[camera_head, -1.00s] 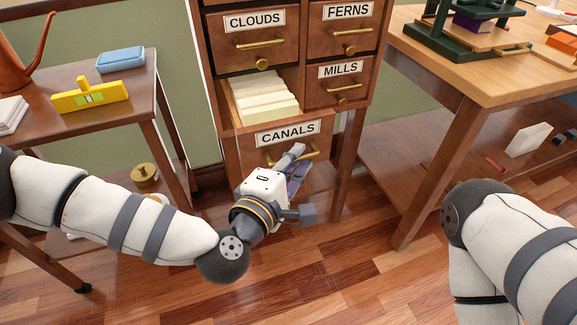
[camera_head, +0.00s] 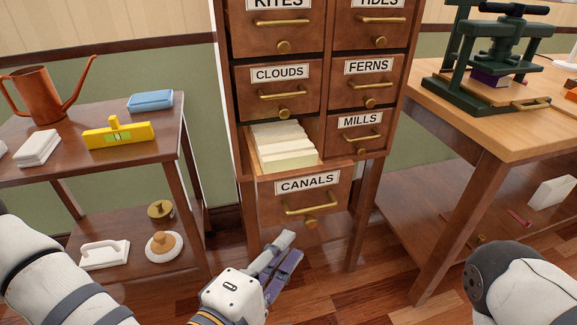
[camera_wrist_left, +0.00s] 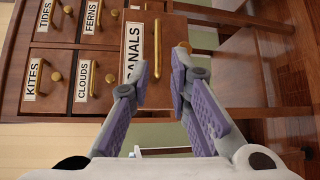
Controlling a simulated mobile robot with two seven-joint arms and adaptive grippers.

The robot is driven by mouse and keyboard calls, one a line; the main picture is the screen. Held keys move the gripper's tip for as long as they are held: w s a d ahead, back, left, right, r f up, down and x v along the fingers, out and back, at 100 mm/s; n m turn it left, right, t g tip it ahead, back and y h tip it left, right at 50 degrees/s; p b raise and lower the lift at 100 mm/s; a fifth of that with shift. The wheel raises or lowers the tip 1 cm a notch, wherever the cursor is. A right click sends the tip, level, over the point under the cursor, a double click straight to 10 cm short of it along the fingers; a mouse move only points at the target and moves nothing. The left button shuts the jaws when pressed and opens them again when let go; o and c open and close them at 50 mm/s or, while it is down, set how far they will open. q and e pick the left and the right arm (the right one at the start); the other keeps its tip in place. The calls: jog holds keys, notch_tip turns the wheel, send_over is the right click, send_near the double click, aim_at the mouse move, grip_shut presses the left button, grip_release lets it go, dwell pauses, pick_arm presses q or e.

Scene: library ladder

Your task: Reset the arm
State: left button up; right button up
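The wooden card cabinet (camera_head: 235,190) stands in the middle of the head view. Its CANALS drawer (camera_head: 268,208) is pulled out, with cream cards (camera_head: 285,147) inside. The drawer's brass handle (camera_head: 311,207) is clear of my fingers; it also shows in the left wrist view (camera_wrist_left: 157,45). My left gripper (camera_head: 288,252) is below and in front of the drawer, its fingers pointing toward the cabinet.
On the left, a table holds a copper watering can (camera_head: 38,97), a yellow level (camera_head: 118,134) and a blue box (camera_head: 150,101). On the right, a workbench (camera_head: 470,115) carries a green press (camera_head: 490,65). Wooden floor (camera_head: 385,275) shows between the cabinet and the workbench.

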pick_arm(q)
jog(key=s+a+f+m+g+y+p, duration=0.1)
jog(key=s+f+m+g+p, duration=0.35)
jog(key=s, duration=0.65)
jog(key=s+a+f+m+g+p, duration=0.1)
jog(key=s+f+m+g+p, duration=0.1)
jog(key=s+f+m+g, duration=0.5)
jog(key=s+a+m+g+y+p, duration=0.2)
jog(key=s+a+g+y, duration=0.3)
jog(key=s+a, duration=1.2)
jog(key=shift+s+a+f+y+p, duration=0.3)
jog(key=shift+a+y+p, duration=0.3)
jog(key=shift+y, duration=0.2)
pick_arm(e)
jog(key=w+r+t, duration=0.3)
jog(key=w+r, duration=0.6)
jog(key=r, duration=0.1)
jog(key=shift+r, duration=0.35)
pick_arm(q)
jog(key=shift+d, duration=0.1)
